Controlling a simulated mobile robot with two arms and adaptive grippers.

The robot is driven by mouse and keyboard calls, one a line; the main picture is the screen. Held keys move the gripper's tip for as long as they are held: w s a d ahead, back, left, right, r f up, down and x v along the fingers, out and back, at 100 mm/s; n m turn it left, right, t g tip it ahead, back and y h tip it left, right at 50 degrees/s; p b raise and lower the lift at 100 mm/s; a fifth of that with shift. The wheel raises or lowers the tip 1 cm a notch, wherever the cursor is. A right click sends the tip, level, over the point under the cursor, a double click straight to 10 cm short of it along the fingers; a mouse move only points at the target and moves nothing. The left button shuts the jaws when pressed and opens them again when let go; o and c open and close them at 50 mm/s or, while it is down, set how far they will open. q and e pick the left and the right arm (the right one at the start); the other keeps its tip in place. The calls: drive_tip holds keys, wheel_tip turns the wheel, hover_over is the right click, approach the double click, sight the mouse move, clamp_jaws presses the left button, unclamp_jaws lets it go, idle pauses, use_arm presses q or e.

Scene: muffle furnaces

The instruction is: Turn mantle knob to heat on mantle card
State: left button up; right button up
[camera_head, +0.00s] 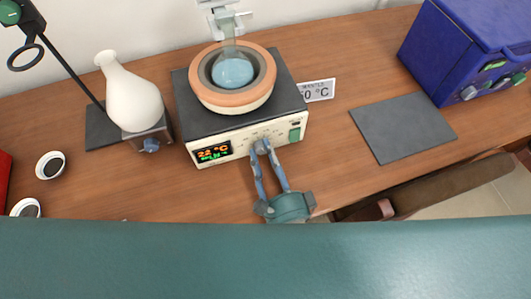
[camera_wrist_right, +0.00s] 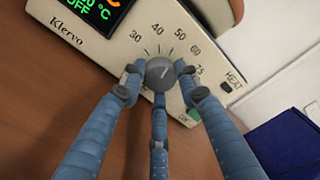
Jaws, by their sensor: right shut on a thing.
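The heating mantle (camera_head: 245,127) is a cream and dark grey unit with a round orange-rimmed bowl. Its front panel has a lit display (camera_head: 212,153) showing about 22 °C; OFF is legible in the wrist view. The round grey knob (camera_wrist_right: 160,73) sits among dial marks from 30 to 75; I cannot tell its pointer setting. My right gripper (camera_head: 262,148) is shut on this knob, its blue fingers around it in the wrist view. The mantle card (camera_head: 318,91) stands right of the mantle, its temperature partly hidden, ending in 0 °C. My left gripper is not in view.
A flask (camera_head: 232,70) with blue liquid sits in the mantle bowl. A white flask-shaped vessel (camera_head: 132,100) stands left. A grey mat (camera_head: 402,128) and a blue furnace (camera_head: 470,50) are at the right. A green switch (camera_head: 295,135) is beside the knob.

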drive_tip(key=o, duration=1.1)
drive_tip(key=shift+o, duration=0.2)
drive_tip(key=v, duration=1.2)
